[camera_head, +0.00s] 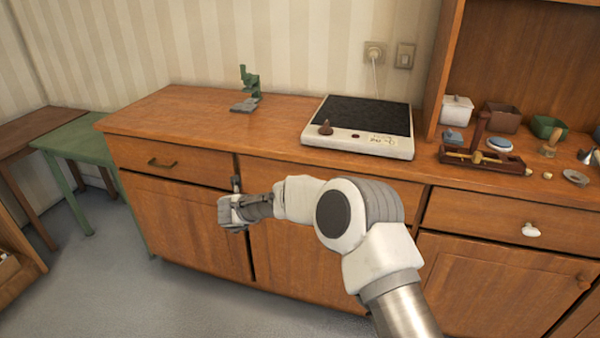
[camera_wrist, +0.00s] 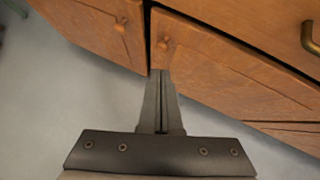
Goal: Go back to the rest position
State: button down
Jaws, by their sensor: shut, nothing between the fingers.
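My gripper (camera_head: 232,212) is in front of the lower doors of the wooden cabinet (camera_head: 180,217), below the counter's front edge, at the end of my white arm. In the wrist view its two dark fingers (camera_wrist: 161,103) lie together, shut, with nothing between them. The cabinet doors (camera_wrist: 225,62) and grey floor show beyond the fingertips. In this view the fingertips overlap the lower edge of a door; I cannot tell whether they touch it.
The wooden counter (camera_head: 190,112) bears a green device (camera_head: 248,85) and a black-topped hotplate (camera_head: 365,120). Several small boxes and tools stand at the right. A green table (camera_head: 75,140) stands at the left. A brass handle (camera_wrist: 312,37) juts from a drawer. Floor is free at lower left.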

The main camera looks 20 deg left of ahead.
jog(key=w+d+r+n+y, duration=0.1)
jog(key=d+r+n, duration=0.25)
jog(key=r, duration=0.45)
jog(key=w+d+r+n+t+y, duration=0.1)
jog(key=d+r+n+y, duration=0.15)
jog(key=r+n, duration=0.4)
jog(key=w+d+r+n+y, duration=0.15)
jog(key=d+r, duration=0.25)
jog(key=r, duration=0.5)
jog(key=s+d+r+n+h, duration=0.1)
jog(key=s+d+r+n, duration=0.3)
jog(key=d, duration=0.5)
jog(key=s+d+r+n+g+h, duration=0.15)
jog(key=s+d+n, duration=0.3)
jog(key=d, duration=0.45)
jog(key=s+d+r+n+t+h, duration=0.1)
jog(key=s+d+r+n, duration=0.2)
jog(key=d+n, duration=0.35)
jog(key=s+d+f+n+g+h, duration=0.1)
jog(key=s+d+f+n+h, duration=0.15)
jog(key=s+d, duration=0.75)
jog(key=s+d+f+n+g+h, duration=0.1)
jog(key=s+d+f+g+h, duration=0.2)
jog(key=s+d, duration=0.75)
notch_tip(320, 180, up, 19)
jog(key=w+d+t+p, duration=0.1)
jog(key=p, duration=1.8)
jog(key=shift+w+d+p, duration=0.2)
jog(key=shift+d+p, duration=0.15)
jog(key=shift+p, duration=0.05)
